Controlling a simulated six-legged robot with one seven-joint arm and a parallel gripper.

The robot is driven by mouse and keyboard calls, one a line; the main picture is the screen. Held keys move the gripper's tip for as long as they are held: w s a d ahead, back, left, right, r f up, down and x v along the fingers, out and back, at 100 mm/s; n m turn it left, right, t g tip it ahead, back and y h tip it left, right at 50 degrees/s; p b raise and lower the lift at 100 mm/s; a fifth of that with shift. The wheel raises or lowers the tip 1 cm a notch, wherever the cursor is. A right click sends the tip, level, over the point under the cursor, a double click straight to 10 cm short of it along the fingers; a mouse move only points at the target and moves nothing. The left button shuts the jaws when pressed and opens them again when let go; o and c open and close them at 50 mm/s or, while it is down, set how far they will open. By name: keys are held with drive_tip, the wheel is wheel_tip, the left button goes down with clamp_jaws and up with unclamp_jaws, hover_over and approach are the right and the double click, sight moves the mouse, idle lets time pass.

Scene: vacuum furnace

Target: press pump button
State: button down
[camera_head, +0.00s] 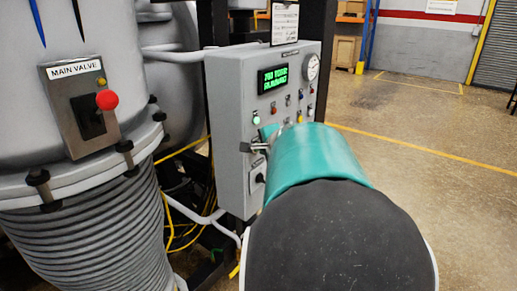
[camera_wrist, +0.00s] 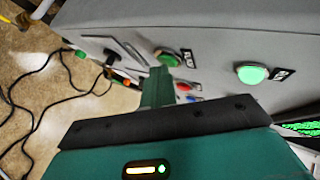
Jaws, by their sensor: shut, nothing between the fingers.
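A grey control box (camera_head: 231,120) carries a green display, a gauge and several small buttons on its front. In the wrist view, a brightly lit green button (camera_wrist: 252,74) sits at the right, and a darker green button (camera_wrist: 167,58) sits left of it. Their small labels are too blurred to read, so I cannot tell which is the pump button. My gripper (camera_wrist: 160,75) is shut and empty, its teal fingertips just in front of the darker green button. I cannot tell whether they touch it. In the head view my arm hides the lower right of the panel.
A MAIN VALVE box (camera_head: 72,110) with a red knob is on the grey vessel to the left. Black cables (camera_wrist: 60,90) lie on the floor. The floor right of the control box is open.

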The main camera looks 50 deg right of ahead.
idle(0.3)
drive_tip(key=shift+s, duration=0.75)
drive_tip(key=s, duration=0.5)
drive_tip(key=shift+d, duration=0.25)
idle(0.6)
